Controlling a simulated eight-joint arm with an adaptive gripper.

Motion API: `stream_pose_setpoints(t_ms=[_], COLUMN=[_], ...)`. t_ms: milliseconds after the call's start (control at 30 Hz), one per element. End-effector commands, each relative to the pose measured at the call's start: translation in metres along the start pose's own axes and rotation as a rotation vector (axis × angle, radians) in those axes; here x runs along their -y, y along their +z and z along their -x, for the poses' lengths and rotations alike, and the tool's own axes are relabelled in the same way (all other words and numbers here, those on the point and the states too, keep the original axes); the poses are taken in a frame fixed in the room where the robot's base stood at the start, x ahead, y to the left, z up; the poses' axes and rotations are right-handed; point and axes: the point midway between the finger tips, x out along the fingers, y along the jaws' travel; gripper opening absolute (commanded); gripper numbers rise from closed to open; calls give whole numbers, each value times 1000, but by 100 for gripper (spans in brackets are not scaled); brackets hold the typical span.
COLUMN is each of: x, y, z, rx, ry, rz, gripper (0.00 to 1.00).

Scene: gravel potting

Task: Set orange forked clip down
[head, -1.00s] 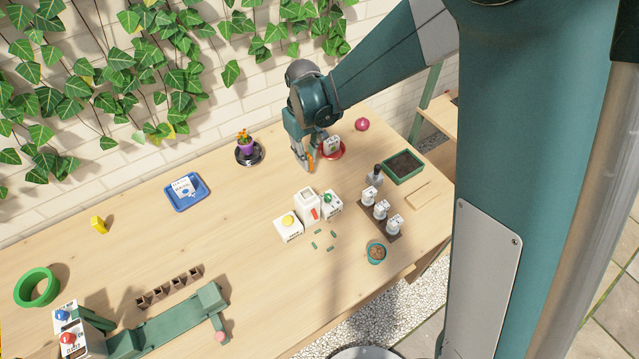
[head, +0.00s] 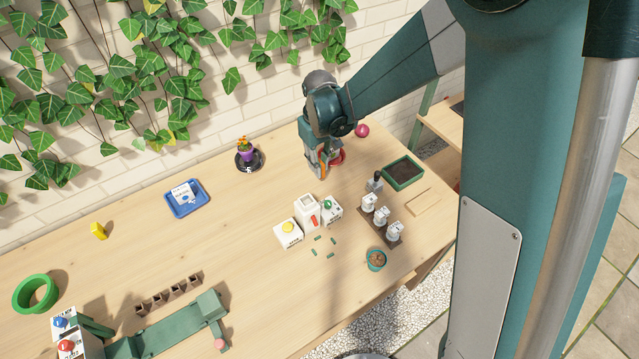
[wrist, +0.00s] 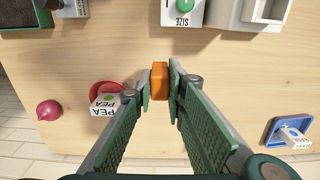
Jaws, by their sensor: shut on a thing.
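My gripper (head: 319,173) is shut on the orange forked clip (wrist: 159,80). The clip sits between the two fingertips (wrist: 160,78) in the wrist view, over bare wood. In the head view the orange clip (head: 323,171) is a small sliver, partly hidden by the fingers. Whether the clip touches the table cannot be told.
A red saucer (wrist: 97,88) with a PEA block (wrist: 105,104) is close beside the gripper. A magenta bulb (head: 362,131), a green soil tray (head: 404,172) and button boxes (head: 288,233) stand around. A blue tray (head: 187,211) lies left; wood between is clear.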

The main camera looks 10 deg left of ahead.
Motion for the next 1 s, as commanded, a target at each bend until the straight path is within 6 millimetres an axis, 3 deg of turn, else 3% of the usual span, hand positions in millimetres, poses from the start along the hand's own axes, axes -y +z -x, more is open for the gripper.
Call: stream_pose_setpoints(t_ms=[333,833,1000], x=[0,0,0], y=[-1,0,-1], z=[-42,-48,-61], rx=[0,0,0], ry=[0,0,0], rz=[0,0,0], gripper=[4,4,4])
